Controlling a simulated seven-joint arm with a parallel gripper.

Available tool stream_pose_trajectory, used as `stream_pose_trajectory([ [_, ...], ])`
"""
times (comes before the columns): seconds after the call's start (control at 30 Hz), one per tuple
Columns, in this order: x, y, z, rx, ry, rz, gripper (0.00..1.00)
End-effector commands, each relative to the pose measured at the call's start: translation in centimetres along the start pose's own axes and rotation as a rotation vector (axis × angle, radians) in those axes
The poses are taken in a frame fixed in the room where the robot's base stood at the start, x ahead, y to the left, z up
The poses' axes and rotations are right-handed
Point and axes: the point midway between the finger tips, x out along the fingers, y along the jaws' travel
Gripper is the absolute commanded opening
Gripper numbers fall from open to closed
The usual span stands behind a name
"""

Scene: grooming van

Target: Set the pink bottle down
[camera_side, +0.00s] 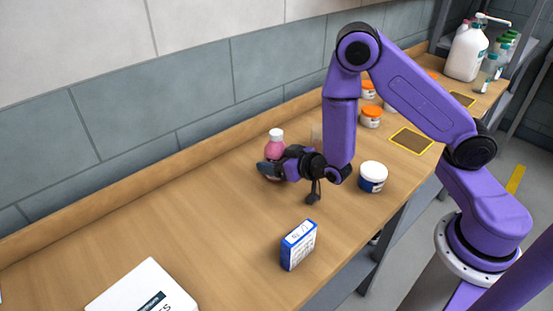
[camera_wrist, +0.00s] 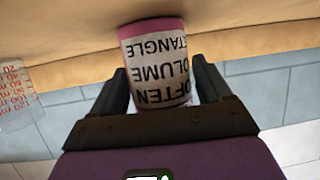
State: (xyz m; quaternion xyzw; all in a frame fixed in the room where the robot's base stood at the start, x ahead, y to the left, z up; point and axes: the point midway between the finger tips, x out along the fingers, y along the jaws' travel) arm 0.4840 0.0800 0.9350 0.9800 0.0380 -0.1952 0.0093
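The pink bottle (camera_side: 275,149) with a white cap stands upright near the wall side of the wooden bench in the side view. In the wrist view the bottle (camera_wrist: 157,62) shows upside down, its pale label facing the camera between the two fingers. My gripper (camera_side: 271,170) is low over the bench and shut on the bottle, with a finger along each side. The gripper also shows in the wrist view (camera_wrist: 160,88). The fingers hide the bottle's lower part in the side view. I cannot tell whether its base touches the bench.
A white-lidded jar (camera_side: 372,178) and a blue-and-white box (camera_side: 298,246) stand on the front side of the bench. A large white box (camera_side: 140,290) lies at lower left. A clear measuring cup (camera_wrist: 18,95) is close by. The bench left of the gripper is clear.

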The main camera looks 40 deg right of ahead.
Motion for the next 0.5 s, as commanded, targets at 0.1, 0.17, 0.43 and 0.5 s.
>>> stream_pose_trajectory([
  [0.1,-0.01,0.00,-0.04,0.000,0.000,0.000,0.93],
  [0.17,-0.01,0.00,-0.04,0.000,0.001,0.000,0.93],
  [0.43,-0.21,-0.01,-0.42,0.001,0.002,0.000,0.93],
  [0.5,-0.96,-0.07,-0.27,-0.001,-0.002,-0.002,0.93],
])
